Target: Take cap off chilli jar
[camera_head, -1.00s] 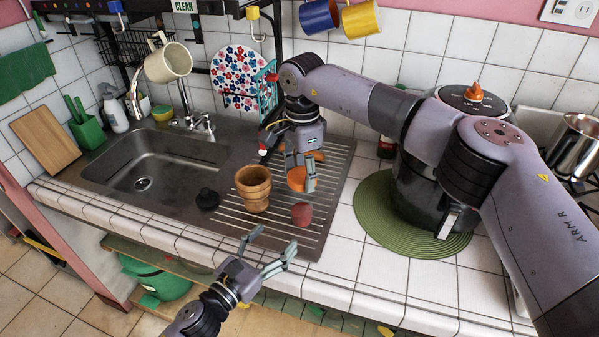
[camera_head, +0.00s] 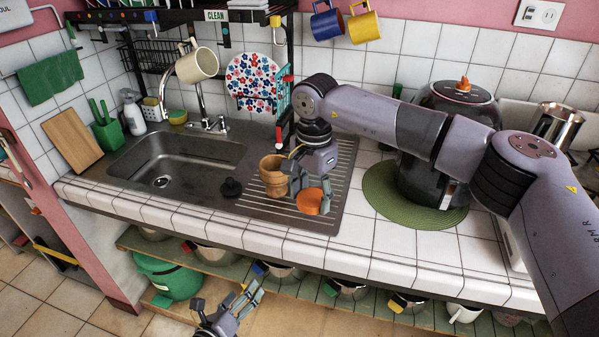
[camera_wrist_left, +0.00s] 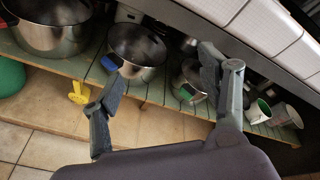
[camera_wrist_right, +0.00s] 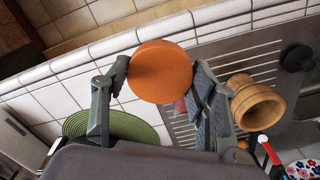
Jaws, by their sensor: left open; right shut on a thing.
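My right gripper (camera_head: 305,192) is shut on a round orange piece (camera_head: 313,202), held above the front of the draining board. In the right wrist view, the orange piece (camera_wrist_right: 160,72) shows a flat round face between the fingers. I cannot tell whether it is the cap alone. A small reddish piece (camera_wrist_right: 181,105) shows partly behind it; most is hidden, and I cannot tell if they touch. My left gripper (camera_head: 243,293) is open and empty, low in front of the counter; its spread fingers also show in the left wrist view (camera_wrist_left: 163,75).
A brown pot (camera_head: 274,178) and a black plug (camera_head: 231,187) stand left of my right gripper. A green round mat (camera_head: 385,207) with a dark cooker (camera_head: 420,165) is to the right. Steel pots (camera_wrist_left: 138,55) line the shelf (camera_wrist_left: 158,97) below.

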